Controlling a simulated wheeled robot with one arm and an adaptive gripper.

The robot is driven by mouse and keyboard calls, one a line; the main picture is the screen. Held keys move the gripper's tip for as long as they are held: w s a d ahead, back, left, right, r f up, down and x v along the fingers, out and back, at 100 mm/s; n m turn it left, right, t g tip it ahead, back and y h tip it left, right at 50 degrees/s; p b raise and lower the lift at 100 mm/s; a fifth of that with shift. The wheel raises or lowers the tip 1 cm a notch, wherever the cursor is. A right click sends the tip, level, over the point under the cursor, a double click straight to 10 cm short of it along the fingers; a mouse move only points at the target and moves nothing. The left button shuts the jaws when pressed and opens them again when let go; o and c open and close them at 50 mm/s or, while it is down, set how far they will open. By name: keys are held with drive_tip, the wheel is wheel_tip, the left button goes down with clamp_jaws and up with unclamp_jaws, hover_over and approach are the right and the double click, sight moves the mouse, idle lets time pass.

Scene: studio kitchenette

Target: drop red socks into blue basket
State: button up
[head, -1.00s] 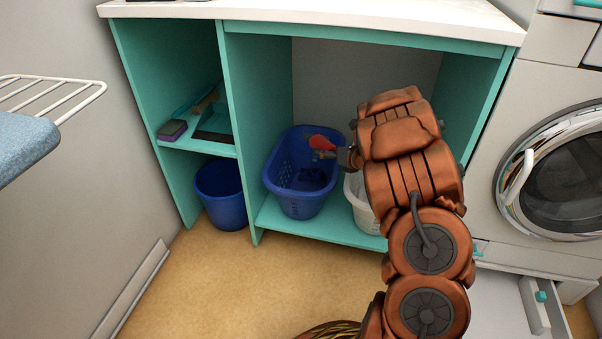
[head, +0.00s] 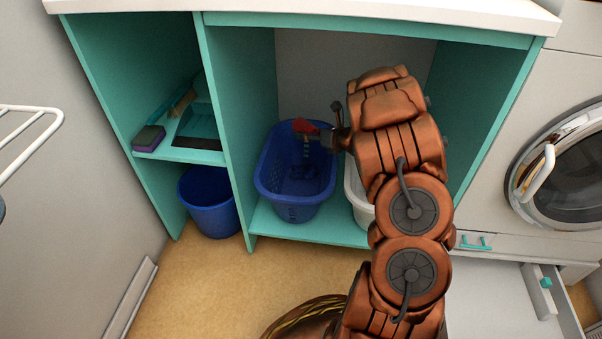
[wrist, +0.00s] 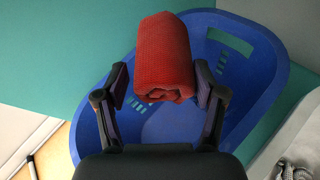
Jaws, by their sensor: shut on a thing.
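The red socks (wrist: 163,58) are a rolled bundle between the fingers of my gripper (wrist: 161,90) in the wrist view. My gripper is shut on them. In the head view the red socks (head: 304,126) show small at the tip of my gripper (head: 309,130), over the blue basket (head: 296,214). The blue basket (wrist: 262,52) lies beneath the socks in the wrist view, with its rim around them. In the head view it stands on the low turquoise shelf and its inside looks dark.
A white basket (head: 358,208) stands close to the right of the blue one, partly hidden by my arm. A blue bucket (head: 210,213) stands on the floor to the left, behind a turquoise divider (head: 226,130). The worktop (head: 330,14) runs above. A washing machine (head: 570,160) is at right.

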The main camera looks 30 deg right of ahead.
drive_tip(key=shift+f, duration=1.9)
drive_tip(key=o, duration=1.2)
drive_tip(key=v, duration=1.2)
